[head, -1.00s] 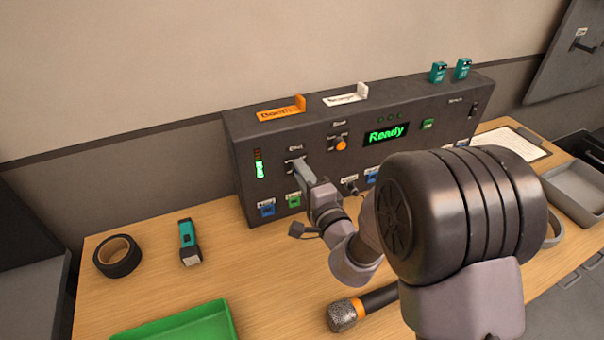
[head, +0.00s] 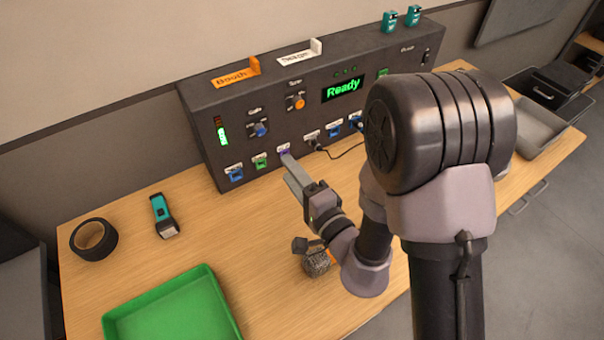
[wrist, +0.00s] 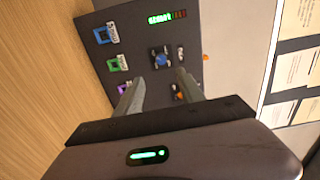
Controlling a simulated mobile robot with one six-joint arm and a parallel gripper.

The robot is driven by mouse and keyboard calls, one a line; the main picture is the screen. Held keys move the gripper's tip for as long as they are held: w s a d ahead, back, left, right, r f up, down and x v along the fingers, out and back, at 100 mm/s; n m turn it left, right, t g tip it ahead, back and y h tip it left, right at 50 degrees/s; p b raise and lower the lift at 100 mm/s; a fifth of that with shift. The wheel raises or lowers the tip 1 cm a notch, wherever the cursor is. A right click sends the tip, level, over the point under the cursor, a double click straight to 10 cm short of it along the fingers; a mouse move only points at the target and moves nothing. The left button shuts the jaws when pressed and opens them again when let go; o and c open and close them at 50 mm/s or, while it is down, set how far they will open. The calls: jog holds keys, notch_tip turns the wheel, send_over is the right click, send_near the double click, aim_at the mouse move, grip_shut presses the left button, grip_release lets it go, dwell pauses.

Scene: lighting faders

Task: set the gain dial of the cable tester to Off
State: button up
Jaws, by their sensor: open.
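The cable tester (head: 205,125) is a dark box at the back of the table. Its blue dial (head: 260,130), under a small blurred label that seems to read Gain, is uncovered; the pointer's setting is too small to read. An orange dial (head: 296,102) sits up and right of it. My gripper (head: 288,168) is open and empty, in front of the panel and below the blue dial in the head view. In the wrist view the blue dial (wrist: 161,58) shows beyond the gap between the open fingers (wrist: 160,92), apart from them.
The display (head: 343,88) reads Ready and a green level meter (head: 222,133) is lit. Coloured sockets line the panel's lower edge, one with a cable. A green tray (head: 170,312), black tape roll (head: 94,238), teal tool (head: 163,215) and microphone head (head: 316,263) lie on the table.

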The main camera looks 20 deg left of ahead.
jog(key=p+v, duration=0.4)
jog(key=shift+d+r+p, duration=0.1)
jog(key=shift+p, duration=0.25)
